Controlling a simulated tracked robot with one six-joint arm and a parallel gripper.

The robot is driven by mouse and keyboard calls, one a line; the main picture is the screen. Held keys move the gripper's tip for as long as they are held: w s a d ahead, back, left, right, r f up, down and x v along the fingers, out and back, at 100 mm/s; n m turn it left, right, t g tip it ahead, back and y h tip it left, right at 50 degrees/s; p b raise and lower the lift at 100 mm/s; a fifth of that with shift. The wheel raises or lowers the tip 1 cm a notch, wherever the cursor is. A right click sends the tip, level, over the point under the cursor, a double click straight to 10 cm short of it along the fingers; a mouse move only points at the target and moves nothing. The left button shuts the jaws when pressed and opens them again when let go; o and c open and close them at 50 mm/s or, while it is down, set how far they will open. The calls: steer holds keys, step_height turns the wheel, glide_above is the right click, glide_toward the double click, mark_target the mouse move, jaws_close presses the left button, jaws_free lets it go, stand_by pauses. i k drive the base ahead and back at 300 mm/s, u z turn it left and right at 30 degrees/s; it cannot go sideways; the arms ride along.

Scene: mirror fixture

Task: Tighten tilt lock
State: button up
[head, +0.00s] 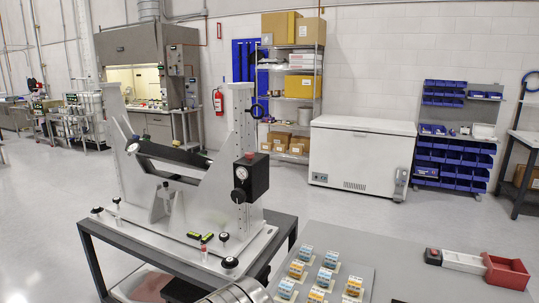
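The mirror fixture (165,240) stands on a dark-framed cart left of centre in the head view. It has a pale base plate and two white uprights. A dark tilted bar or mirror frame (170,153) spans between the uprights. A black box (250,178) with a round dial and a small red top sits on the right upright. I cannot tell which part is the tilt lock. My gripper is not in view.
A grey table (420,270) at the lower right holds several blue and orange blocks (325,277) and a red bin (506,272). A white chest freezer (360,155), shelving and blue bins line the wall. Open floor lies between.

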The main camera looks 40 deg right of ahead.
mark_target(248, 155)
steer(key=z, duration=0.15)
steer(key=i, duration=1)
steer(key=u, duration=0.05)
